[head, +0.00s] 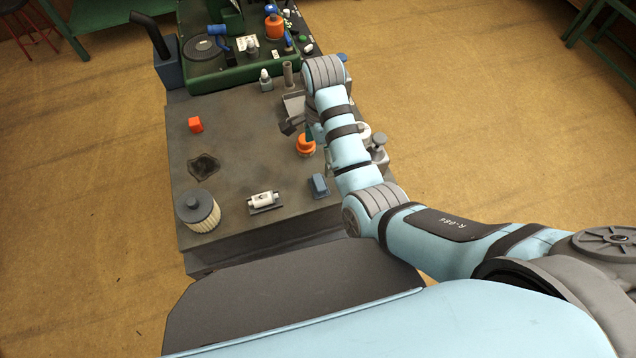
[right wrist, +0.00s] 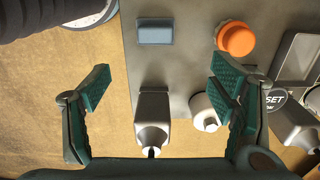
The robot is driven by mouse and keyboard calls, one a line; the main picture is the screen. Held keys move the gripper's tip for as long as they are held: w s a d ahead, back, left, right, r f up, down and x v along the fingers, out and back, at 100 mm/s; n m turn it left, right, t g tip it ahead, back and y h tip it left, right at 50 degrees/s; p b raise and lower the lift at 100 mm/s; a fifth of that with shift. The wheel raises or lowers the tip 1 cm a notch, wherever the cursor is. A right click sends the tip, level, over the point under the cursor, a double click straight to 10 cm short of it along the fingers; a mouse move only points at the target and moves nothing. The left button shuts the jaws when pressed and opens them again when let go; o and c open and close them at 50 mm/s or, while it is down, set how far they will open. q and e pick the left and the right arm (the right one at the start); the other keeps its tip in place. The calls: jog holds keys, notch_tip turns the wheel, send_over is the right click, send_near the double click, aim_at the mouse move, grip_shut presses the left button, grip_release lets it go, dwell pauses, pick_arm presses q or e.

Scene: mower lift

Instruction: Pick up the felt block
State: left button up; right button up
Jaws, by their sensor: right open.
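A small blue-grey block (head: 318,186), which looks like the felt block, lies on the grey bench top near its front right edge. It also shows in the right wrist view (right wrist: 156,30), at the top, beyond the fingers. In the head view my right arm hides most of this gripper. My left gripper is not in view.
An orange-capped item (head: 306,146) stands behind the block. A white cylinder on a cradle (head: 264,201) and a pleated filter (head: 198,211) lie to its left. A grey-white bottle (right wrist: 153,112) and a white cylinder (right wrist: 204,110) stand near the gripper.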

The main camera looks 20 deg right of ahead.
aim_at(323, 180)
jog(key=f, duration=0.4)
jog(key=f+b, duration=0.1)
jog(key=f, duration=0.3)
jog(key=f+b, duration=0.1)
jog(key=f, duration=0.3)
jog(key=shift+s+f, duration=0.4)
jog(key=shift+d, duration=0.1)
jog(key=c, duration=1.3)
